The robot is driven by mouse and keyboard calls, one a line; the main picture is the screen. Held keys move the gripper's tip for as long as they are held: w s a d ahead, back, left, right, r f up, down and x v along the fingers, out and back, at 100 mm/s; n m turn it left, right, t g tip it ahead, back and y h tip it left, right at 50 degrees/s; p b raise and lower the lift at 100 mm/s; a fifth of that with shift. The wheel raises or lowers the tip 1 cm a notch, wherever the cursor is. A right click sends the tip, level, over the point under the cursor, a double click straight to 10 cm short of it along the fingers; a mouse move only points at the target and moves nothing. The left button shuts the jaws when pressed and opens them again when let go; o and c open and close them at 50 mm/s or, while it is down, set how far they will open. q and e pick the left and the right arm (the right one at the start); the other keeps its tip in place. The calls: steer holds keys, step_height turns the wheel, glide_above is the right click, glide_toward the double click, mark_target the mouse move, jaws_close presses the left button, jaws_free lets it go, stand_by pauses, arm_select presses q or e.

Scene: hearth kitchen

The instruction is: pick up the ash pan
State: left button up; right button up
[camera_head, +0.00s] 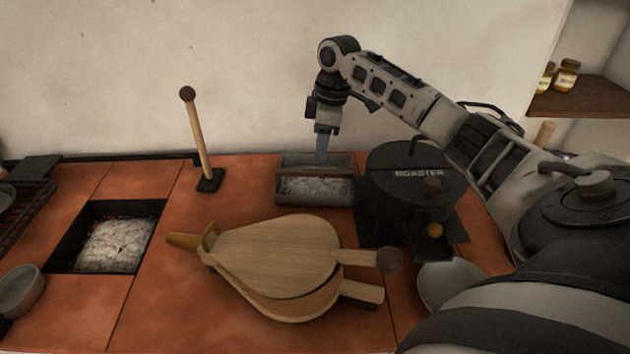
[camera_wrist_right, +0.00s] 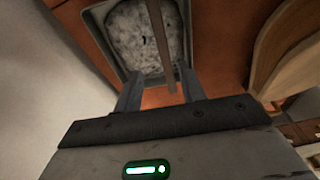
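The ash pan (camera_head: 313,197) is a grey metal tray of pale ash at the back of the tiled counter, with a brown bar (camera_head: 298,170) across its top. In the right wrist view the pan (camera_wrist_right: 97,18) fills the top, and the bar (camera_wrist_right: 160,40) runs down so its end shows between my fingers. My right gripper (camera_head: 322,160) points down over the pan's back part. In the wrist view its fingers (camera_wrist_right: 161,88) are apart, with a gap on each side of the bar. Whether they reach down to the bar's height is unclear. My left gripper is not in view.
The black roaster (camera_head: 405,180) stands close to the pan's right side. Wooden bellows (camera_head: 275,255) lie in front of it. An upright wooden-handled tool (camera_head: 201,150) stands to the left, beyond bare tiles. A sunken ash pit (camera_head: 75,258) is at far left, and the wall is close behind.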

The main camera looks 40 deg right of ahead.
mark_target(315, 171)
step_height(315, 171, down, 3)
steer(key=shift+w+a+r, duration=0.1)
steer(key=shift+w+a, duration=0.05)
steer(key=f, duration=0.2)
steer(key=a+f, duration=0.1)
steer(key=f, duration=0.2)
steer(key=shift+w+a+f+b, duration=0.1)
steer(key=shift+a+b, duration=0.05)
steer(key=shift+b, duration=0.15)
jaws_close()
